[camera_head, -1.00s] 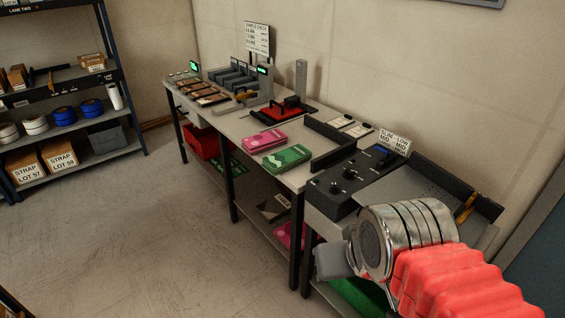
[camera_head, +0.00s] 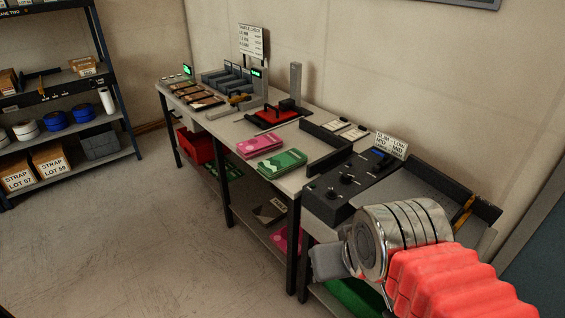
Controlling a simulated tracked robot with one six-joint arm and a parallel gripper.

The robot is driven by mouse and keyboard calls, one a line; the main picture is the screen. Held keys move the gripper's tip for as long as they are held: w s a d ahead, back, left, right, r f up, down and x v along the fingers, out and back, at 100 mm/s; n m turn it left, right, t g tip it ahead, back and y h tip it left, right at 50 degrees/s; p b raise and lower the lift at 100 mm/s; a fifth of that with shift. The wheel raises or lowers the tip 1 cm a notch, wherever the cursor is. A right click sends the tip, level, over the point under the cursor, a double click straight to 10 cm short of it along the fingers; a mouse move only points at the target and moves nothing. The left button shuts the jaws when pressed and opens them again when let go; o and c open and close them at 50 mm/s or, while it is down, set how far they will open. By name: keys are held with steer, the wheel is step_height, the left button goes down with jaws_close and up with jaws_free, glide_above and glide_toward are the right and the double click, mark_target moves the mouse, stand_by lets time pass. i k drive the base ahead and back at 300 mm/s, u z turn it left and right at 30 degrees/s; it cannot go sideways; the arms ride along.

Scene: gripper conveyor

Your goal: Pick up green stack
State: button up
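The green stack (camera_head: 283,159) is a flat green pile with a pale pattern. It lies on the light table top near the front edge, just right of a similar pink stack (camera_head: 261,145). My arm fills the lower right, with a red ribbed sleeve and a silver ringed wrist. A grey part at its end (camera_head: 328,262) points left, in front of the table and to the right of the green stack, well apart from it. I cannot make out the gripper's fingers or whether they are open.
A black control box with knobs (camera_head: 345,187) stands right of the stacks, behind my arm. A low black guide (camera_head: 331,150) stands behind the green stack. A red fixture (camera_head: 277,116) sits farther back. Open floor (camera_head: 130,245) lies left of the table.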

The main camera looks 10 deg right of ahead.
mark_target(271, 168)
steer(key=u, duration=0.25)
steer(key=i, duration=0.75)
steer(key=u, duration=1)
steer(key=i, duration=1.05)
steer(key=u, duration=0.55)
